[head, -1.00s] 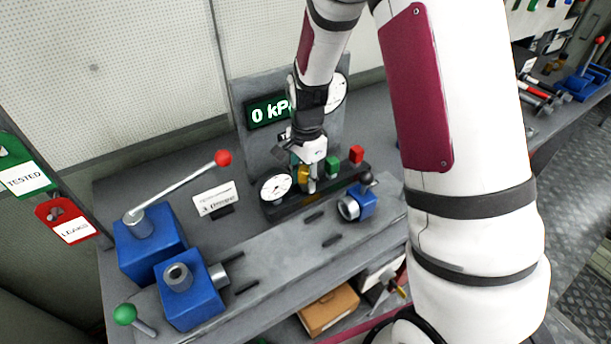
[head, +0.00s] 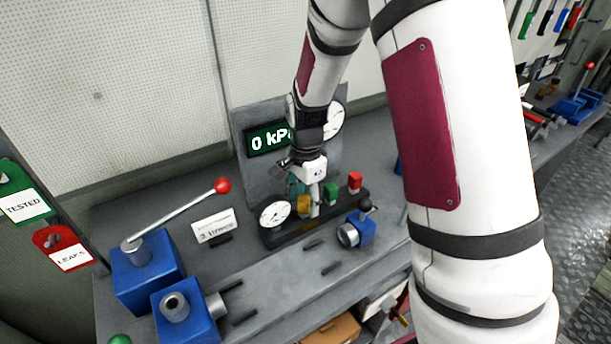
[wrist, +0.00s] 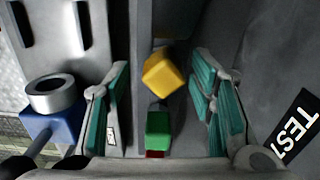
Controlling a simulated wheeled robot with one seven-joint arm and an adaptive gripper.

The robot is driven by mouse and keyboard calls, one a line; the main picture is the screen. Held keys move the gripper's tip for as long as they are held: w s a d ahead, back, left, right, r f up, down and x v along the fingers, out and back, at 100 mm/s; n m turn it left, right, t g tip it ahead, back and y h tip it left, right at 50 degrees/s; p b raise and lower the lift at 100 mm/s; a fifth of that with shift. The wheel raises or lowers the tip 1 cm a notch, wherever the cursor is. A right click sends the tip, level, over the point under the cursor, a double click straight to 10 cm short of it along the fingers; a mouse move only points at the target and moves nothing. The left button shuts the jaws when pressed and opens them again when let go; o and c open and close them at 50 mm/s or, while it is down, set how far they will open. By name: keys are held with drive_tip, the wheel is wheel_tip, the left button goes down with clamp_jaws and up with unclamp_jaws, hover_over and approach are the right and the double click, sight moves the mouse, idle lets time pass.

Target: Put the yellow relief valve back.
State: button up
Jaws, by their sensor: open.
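The yellow relief valve (head: 304,205) stands on the dark block (head: 283,238) at the left of the green piece (head: 331,194) and the red piece (head: 355,181). In the wrist view the yellow valve (wrist: 164,74) looks turned askew compared with the green piece (wrist: 158,130). My gripper (head: 310,190) is above the valve, pointing down. In the wrist view my gripper (wrist: 162,88) is open, its teal pads on either side of the valve with gaps. The valve's lower end is hidden, so I cannot tell how it sits in the block.
A round gauge (head: 274,214) is left of the valve, and a blue fitting with a metal ring (head: 349,235) is in front. The grey panel with the 0 kPa display (head: 267,139) stands close behind. A pump lever with a red knob (head: 222,185) reaches in from the left.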

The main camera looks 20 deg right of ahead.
wheel_tip(320, 180, up, 11)
drive_tip(key=s+r+n+t, duration=0.2)
drive_tip(key=s+r+n, duration=0.4)
drive_tip(key=s+r, duration=0.35)
drive_tip(key=s+r+n+t, duration=0.3)
drive_tip(key=s+n, duration=0.6)
drive_tip(key=s, duration=0.3)
drive_tip(key=shift+s+r+b, duration=0.3)
drive_tip(key=shift+r+b, duration=0.15)
drive_tip(key=shift+r, duration=0.05)
